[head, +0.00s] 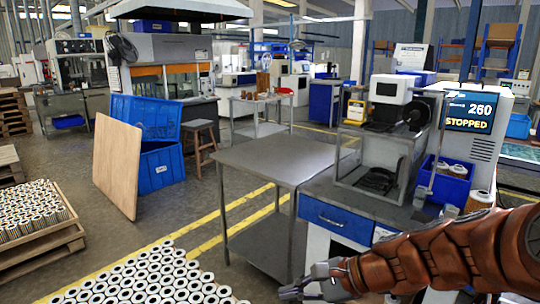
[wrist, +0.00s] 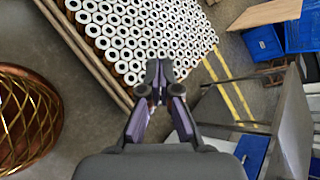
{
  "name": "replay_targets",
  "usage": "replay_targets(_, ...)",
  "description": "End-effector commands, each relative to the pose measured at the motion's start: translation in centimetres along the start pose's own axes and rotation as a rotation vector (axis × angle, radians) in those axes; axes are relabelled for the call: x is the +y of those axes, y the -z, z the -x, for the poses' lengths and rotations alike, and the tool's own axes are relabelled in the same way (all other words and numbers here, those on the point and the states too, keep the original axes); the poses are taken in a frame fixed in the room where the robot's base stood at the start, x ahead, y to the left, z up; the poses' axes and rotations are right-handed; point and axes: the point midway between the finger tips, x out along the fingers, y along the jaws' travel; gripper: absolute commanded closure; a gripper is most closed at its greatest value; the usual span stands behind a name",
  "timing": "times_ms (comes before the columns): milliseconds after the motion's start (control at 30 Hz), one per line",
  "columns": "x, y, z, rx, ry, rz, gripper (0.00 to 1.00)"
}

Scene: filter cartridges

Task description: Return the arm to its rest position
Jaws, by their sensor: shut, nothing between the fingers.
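My gripper (head: 290,290) shows at the bottom of the head view, at the end of my orange-brown arm, which reaches in from the right. In the wrist view my gripper (wrist: 158,75) points forward with its fingertips together and nothing between them. Filter cartridges (head: 150,280) stand upright in packed rows at the bottom of the head view. They also show in the wrist view (wrist: 150,35), past the fingertips. My gripper is apart from them as far as I can tell; the exact height is unclear.
A bare grey metal table (head: 270,158) stands in the middle. A wooden board (head: 117,166) leans by blue crates (head: 160,168). A cartridge pallet (head: 40,262) sits at left.

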Motion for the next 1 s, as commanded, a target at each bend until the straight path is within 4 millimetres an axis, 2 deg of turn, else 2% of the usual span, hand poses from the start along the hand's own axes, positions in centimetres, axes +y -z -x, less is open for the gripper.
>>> replay_targets(33,1.4,-2.6,1.0,0.015,-0.087,0.101,1.00)
replay_targets(200,7.9,-6.2,4.0,0.065,-0.382,0.419,1.00)
replay_targets(267,9.9,-6.9,5.7,0.081,-0.487,0.522,1.00)
replay_targets(400,13.9,-7.6,10.8,0.120,-0.728,0.735,1.00)
replay_targets(500,15.8,-7.7,14.3,0.137,-0.876,0.846,1.00)
replay_targets(600,16.9,-7.4,17.2,0.154,-0.985,0.918,1.00)
replay_targets(700,17.5,-7.1,18.9,0.164,-1.049,0.958,1.00)
replay_targets(800,17.7,-7.0,19.6,0.168,-1.075,0.974,1.00)
replay_targets(1000,17.8,-6.8,19.6,0.167,-1.077,0.974,1.00)
